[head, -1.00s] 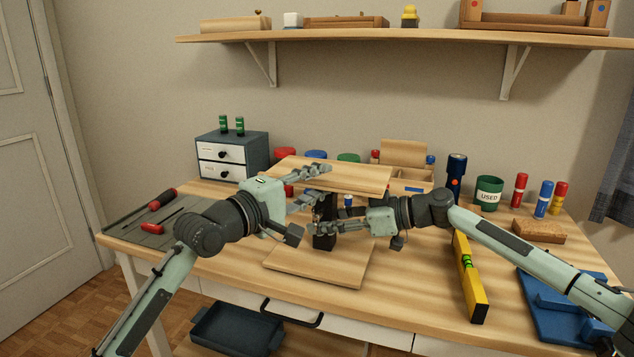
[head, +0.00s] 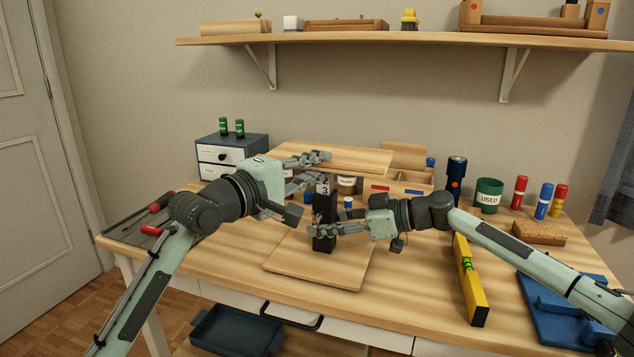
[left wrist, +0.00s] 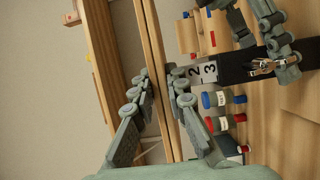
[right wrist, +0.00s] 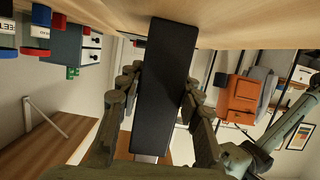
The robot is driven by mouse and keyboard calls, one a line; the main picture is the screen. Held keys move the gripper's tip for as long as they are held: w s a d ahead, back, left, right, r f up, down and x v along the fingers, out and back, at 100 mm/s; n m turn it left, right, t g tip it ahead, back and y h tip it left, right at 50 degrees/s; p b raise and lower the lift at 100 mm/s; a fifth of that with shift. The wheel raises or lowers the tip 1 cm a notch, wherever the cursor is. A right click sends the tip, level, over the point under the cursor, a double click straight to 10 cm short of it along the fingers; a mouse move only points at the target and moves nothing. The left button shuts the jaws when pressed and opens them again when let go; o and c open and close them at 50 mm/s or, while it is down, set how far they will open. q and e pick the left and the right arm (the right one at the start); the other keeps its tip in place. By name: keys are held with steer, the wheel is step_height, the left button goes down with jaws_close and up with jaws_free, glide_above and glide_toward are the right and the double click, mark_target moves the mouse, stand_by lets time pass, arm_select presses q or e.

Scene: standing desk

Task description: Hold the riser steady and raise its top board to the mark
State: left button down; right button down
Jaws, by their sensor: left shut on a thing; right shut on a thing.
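The riser has a wooden base board (head: 320,270) flat on the desk, a black post (head: 324,240) standing upright on it, and a wooden top board (head: 355,159) held level above. Pale labels 2 and 3 show on the post below the top board, also in the left wrist view (left wrist: 202,72). My left gripper (head: 318,168) is shut on the top board's left edge, one finger above and one below. My right gripper (head: 312,228) is shut around the post's lower part; the right wrist view shows fingers on both sides of the post (right wrist: 165,90).
Behind the riser stand jars and a wooden divided box (head: 405,180). A flashlight (head: 456,178), a green cup (head: 488,195) and a yellow level (head: 469,280) are at right. A drawer unit (head: 230,155) and tool mat (head: 150,228) are at left. A wall shelf (head: 400,37) hangs above.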

arm_select(q)
steer(key=shift+r, duration=0.35)
steer(key=c, duration=1.7)
jaws_free()
steer(key=shift+f, duration=0.1)
steer(key=shift+s+a, duration=0.1)
steer(key=v, duration=1.2)
steer(key=shift+c, duration=0.2)
